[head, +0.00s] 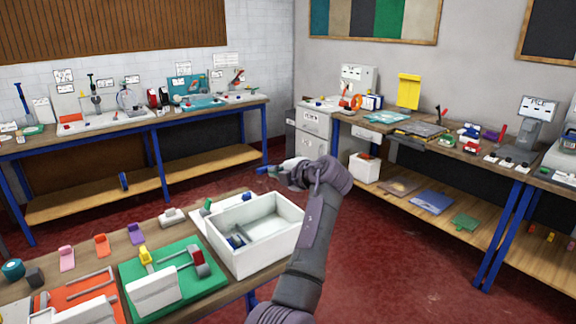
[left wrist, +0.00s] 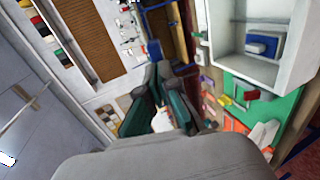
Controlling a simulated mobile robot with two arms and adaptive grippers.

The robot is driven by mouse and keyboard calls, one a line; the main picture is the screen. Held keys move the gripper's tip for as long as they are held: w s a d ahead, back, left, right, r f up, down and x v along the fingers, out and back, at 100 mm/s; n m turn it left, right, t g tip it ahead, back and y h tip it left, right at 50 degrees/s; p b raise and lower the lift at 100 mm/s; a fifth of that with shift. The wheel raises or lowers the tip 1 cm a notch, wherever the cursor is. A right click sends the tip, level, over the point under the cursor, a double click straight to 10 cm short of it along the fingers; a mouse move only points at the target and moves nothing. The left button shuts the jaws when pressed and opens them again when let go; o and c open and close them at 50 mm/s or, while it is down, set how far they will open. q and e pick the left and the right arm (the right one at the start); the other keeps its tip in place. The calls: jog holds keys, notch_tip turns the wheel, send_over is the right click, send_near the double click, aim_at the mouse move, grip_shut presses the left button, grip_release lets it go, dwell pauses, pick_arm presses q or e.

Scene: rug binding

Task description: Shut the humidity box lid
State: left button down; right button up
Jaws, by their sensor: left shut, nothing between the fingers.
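The humidity box, which I take to be the white open-topped box (head: 272,256), stands at the right end of the near bench. My right gripper is not in view.
A green board (head: 205,292) with a white block and a red-and-grey clamp lies left of the box. An orange board (head: 60,300) lies further left. Cluttered benches stand along the back (head: 160,122) and right (head: 480,160). Red floor (head: 400,260) is open between them.

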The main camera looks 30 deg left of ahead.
pick_arm(q)
jog(key=shift+x, duration=0.95)
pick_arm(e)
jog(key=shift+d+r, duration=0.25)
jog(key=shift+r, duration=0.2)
